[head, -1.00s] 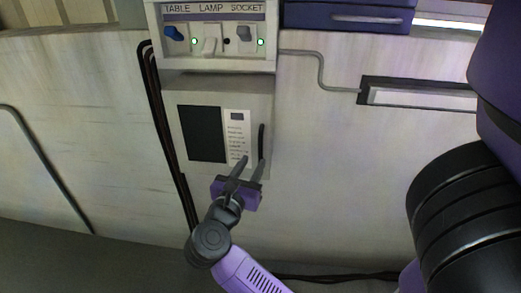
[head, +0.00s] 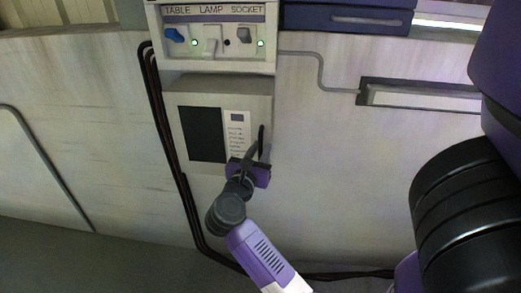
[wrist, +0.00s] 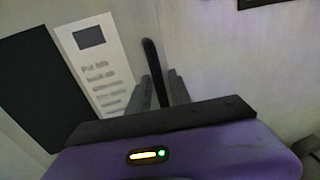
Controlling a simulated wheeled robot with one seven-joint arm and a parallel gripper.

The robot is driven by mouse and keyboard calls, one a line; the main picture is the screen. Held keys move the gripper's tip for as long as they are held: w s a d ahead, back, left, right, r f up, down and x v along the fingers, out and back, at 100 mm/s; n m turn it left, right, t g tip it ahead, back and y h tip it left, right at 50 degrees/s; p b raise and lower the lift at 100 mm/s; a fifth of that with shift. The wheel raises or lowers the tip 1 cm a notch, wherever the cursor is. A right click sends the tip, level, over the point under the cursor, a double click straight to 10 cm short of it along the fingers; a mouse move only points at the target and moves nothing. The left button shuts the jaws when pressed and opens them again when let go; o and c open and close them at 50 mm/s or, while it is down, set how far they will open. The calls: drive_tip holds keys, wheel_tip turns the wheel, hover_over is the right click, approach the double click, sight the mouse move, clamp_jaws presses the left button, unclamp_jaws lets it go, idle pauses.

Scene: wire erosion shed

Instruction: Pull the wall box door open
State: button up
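The wall box (head: 219,88) is a grey box on the pale wall, and its door looks shut. The door has a dark panel (head: 203,135), a white label strip (head: 236,125) and an upright black bar handle (head: 262,134) near its right edge. My gripper (head: 257,149) is at the lower part of the handle. In the wrist view the two fingers of my gripper (wrist: 162,90) stand apart, one on each side of the handle (wrist: 154,68). A gap shows between the fingers; contact with the handle cannot be told.
Above the box is a switch panel (head: 214,40) marked table, lamp, socket, with several switches and green lights. Black cables (head: 168,130) run down left of the box.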

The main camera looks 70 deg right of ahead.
clamp_jaws()
idle(1.2)
